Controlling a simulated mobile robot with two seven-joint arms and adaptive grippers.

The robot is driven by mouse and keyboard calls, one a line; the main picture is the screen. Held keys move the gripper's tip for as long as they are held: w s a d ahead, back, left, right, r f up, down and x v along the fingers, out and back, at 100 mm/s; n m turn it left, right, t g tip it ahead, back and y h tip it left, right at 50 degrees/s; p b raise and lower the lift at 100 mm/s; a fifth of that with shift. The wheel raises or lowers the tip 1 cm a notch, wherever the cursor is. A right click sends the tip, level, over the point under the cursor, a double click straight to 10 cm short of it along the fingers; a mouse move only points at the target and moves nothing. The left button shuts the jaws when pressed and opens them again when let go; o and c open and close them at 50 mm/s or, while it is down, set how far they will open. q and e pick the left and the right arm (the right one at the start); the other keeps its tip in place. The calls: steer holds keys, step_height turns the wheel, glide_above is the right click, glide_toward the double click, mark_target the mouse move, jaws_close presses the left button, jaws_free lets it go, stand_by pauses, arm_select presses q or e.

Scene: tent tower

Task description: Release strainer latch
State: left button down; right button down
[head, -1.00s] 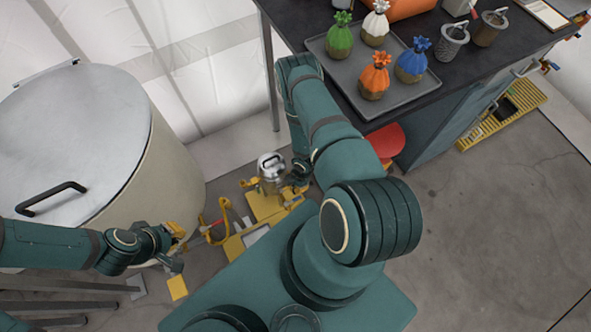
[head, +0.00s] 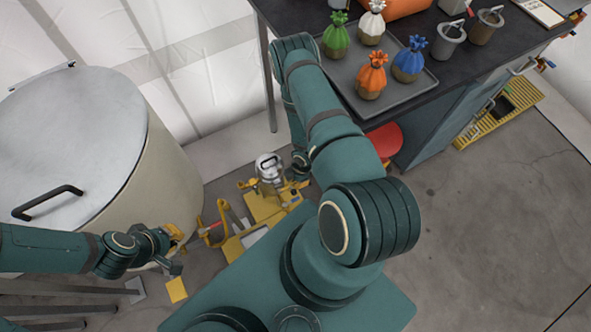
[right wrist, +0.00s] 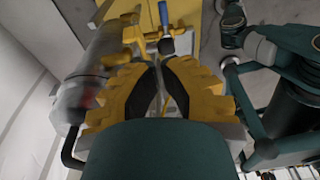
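The strainer looks like a silver lidded canister (head: 268,170) on a yellow stand (head: 264,206) on the floor. In the right wrist view its silver body (right wrist: 98,65) is at the left. My right gripper (right wrist: 158,66) is beside the strainer, its yellow fingers with black pads close together and a narrow gap between. A blue-handled lever (right wrist: 166,18), possibly the latch, lies just beyond the fingertips. I cannot tell whether any latch part is between them. My left gripper (head: 174,243) is by the large drum, away from the strainer, too small to read.
A large cream drum (head: 165,190) with a metal lid stands at the left. A dark table (head: 468,70) at the upper right holds a grey tray (head: 345,75) with several coloured tied bags, and metal cups. A red seat (head: 384,139) sits near the table. Open floor lies at the right.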

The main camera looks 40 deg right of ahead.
step_height(320, 180, up, 7)
steer(key=d, duration=0.1)
steer(key=shift+r, duration=0.2)
steer(key=shift+s, duration=0.1)
stand_by(0.4)
